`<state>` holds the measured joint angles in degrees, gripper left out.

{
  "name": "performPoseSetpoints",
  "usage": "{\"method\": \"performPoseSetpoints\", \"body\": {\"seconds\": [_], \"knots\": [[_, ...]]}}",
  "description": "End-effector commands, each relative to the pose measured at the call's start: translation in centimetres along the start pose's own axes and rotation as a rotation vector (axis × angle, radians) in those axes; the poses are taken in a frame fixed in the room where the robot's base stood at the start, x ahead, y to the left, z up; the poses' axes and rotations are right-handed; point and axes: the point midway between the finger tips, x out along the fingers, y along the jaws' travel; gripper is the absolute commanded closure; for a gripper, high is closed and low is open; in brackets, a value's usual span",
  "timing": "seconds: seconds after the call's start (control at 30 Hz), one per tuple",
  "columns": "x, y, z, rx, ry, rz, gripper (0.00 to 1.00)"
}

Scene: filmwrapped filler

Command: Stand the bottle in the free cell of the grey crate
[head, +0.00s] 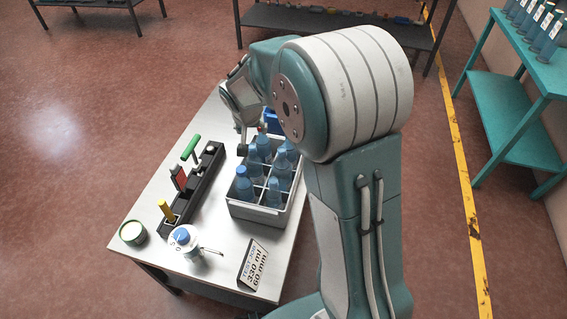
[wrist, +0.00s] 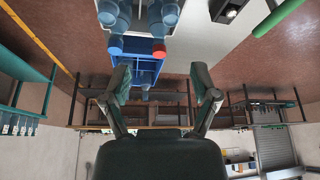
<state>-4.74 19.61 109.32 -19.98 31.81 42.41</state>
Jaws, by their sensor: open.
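The grey crate (head: 257,214) stands on the table with several blue bottles (head: 243,186) upright in its cells. I cannot make out which cell is free. My gripper (head: 243,149) is above the far left side of the crate in the head view, partly behind my own arm. Which bottle the task means is unclear.
A black rack (head: 193,187) with green-, red- and yellow-handled tools stands left of the crate. A white and blue bottle-like item (head: 184,241), a green-rimmed tin (head: 132,233) and a label sign (head: 254,265) are at the near end. A teal shelf (head: 515,118) stands right.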

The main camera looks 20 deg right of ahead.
Motion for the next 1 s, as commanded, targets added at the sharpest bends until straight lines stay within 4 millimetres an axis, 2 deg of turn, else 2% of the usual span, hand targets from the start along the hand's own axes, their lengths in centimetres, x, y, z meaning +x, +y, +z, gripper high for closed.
{"method": "performPoseSetpoints", "body": {"seconds": [0.03,0.2,0.37,0.5,0.7,0.8,0.9,1.0], "knots": [[-2.5,0.8,0.2,-0.011,0.012,-0.008,0.23],[-8.7,3.4,2.3,-0.064,0.022,-0.027,0.23],[-13.6,5.8,5.2,-0.119,0.032,-0.050,0.23],[-17.2,7.7,8.3,-0.169,0.042,-0.075,0.23],[-21.1,10.2,13.4,-0.249,0.062,-0.116,0.23],[-22.3,11.1,16.0,-0.291,0.073,-0.139,0.23],[-23.1,11.8,18.0,-0.324,0.082,-0.156,0.23],[-23.4,12.1,19.1,-0.345,0.085,-0.167,0.23]]}}
